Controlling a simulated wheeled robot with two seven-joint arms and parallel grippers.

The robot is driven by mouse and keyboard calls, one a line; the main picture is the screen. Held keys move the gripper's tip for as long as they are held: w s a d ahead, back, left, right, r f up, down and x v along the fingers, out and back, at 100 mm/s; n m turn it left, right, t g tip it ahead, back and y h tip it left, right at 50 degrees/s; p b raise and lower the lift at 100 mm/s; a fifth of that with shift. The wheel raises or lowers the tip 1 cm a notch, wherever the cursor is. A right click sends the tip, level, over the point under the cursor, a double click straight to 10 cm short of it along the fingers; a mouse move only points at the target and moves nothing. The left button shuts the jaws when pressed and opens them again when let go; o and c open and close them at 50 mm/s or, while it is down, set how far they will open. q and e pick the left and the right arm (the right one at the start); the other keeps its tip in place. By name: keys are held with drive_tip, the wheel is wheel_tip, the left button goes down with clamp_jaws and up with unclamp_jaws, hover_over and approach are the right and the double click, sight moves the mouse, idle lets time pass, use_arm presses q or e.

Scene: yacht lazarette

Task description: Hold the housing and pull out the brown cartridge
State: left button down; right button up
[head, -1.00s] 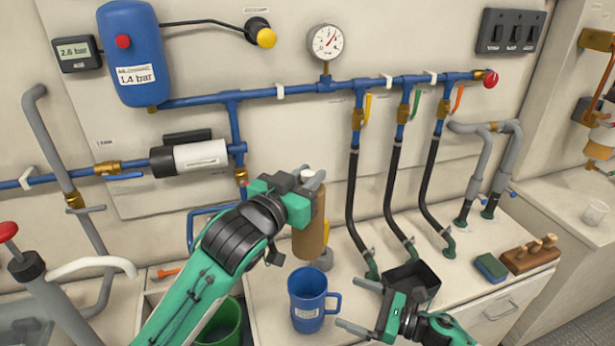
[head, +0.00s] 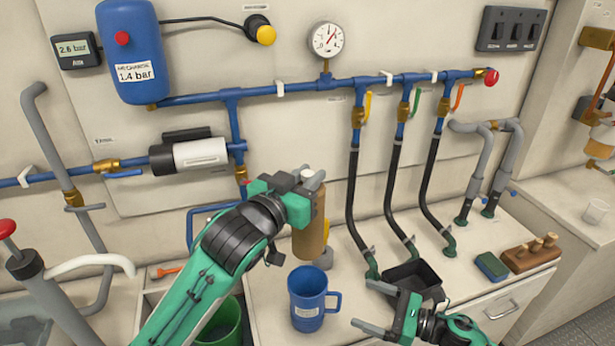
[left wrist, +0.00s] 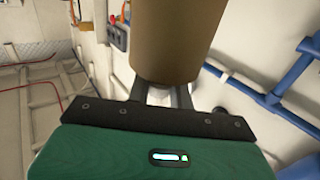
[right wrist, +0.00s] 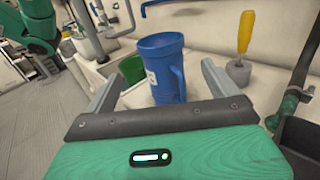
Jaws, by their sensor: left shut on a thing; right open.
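The brown cartridge (head: 310,225) hangs upright from my left gripper (head: 312,178), above the blue jug (head: 307,301). The left gripper is shut on the cartridge's pale top end; the brown body also fills the top of the left wrist view (left wrist: 178,38). The cartridge's lower end looks clear of the jug's rim. The jug has a handle on its right and a white label. I cannot tell for sure which thing is the housing; the jug may be it. My right gripper (head: 362,305) is open and empty, to the right of the jug, whose body shows between its fingers in the right wrist view (right wrist: 163,68).
A black tray (head: 418,284) stands behind my right gripper. A yellow-handled tool (right wrist: 245,32) stands behind the jug. A green bucket (head: 222,322) is at lower left. Black hoses (head: 392,190) run down to the counter. A sponge (head: 491,266) and a wooden block (head: 530,254) lie at right.

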use_arm(q)
drive_tip(key=shift+f+b, duration=0.35)
drive_tip(key=shift+f, duration=0.05)
use_arm(e)
drive_tip(key=shift+s+d+r, duration=0.2)
drive_tip(key=shift+s+d, duration=0.05)
drive_tip(key=shift+d, duration=0.3)
drive_tip(key=shift+s+d+r, duration=0.15)
drive_tip(key=shift+s+d, duration=0.1)
drive_tip(key=shift+d, duration=0.35)
drive_tip(key=shift+s+d+r, duration=0.2)
drive_tip(key=shift+s+d, duration=0.05)
drive_tip(key=shift+d, duration=0.3)
use_arm(q)
drive_tip(key=shift+d, duration=0.1)
